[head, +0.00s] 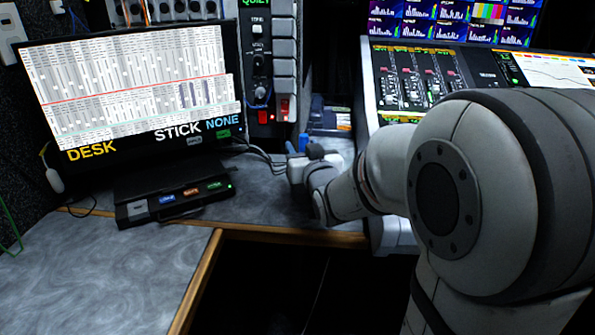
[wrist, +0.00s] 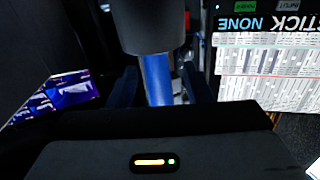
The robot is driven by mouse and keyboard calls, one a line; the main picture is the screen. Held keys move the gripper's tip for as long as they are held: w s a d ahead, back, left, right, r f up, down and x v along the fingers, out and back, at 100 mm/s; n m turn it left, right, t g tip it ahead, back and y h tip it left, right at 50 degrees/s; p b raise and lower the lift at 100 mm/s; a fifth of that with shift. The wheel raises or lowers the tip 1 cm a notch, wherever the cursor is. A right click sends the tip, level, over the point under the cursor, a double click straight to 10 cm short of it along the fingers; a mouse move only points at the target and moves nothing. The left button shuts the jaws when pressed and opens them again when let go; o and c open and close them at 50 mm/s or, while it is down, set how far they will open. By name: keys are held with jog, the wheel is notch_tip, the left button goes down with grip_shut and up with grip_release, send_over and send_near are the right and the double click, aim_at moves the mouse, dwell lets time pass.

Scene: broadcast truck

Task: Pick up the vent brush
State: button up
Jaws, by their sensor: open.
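What I take to be the vent brush shows in the wrist view as a blue shaft (wrist: 157,78) joined, or close, to a wide dark grey cylinder (wrist: 146,28). I cannot tell whether this cylinder is part of the brush or a holder. My gripper (wrist: 160,88) is open, with one dark finger on each side of the blue shaft. I cannot tell whether either finger touches it. In the head view a small bit of blue (head: 303,142) shows just behind my gripper (head: 300,168); the rest is hidden by the gripper and wrist.
A large monitor (head: 140,85) and a black box with lit labels (head: 172,200) stand to the left on the grey desk (head: 100,260). Cables (head: 262,153) run behind the box. A mixing console (head: 415,80) stands right. The desk's wooden edge (head: 290,236) borders a dark gap.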

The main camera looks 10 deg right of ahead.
grip_shut()
dwell(0.4)
jog(key=shift+r, duration=0.1)
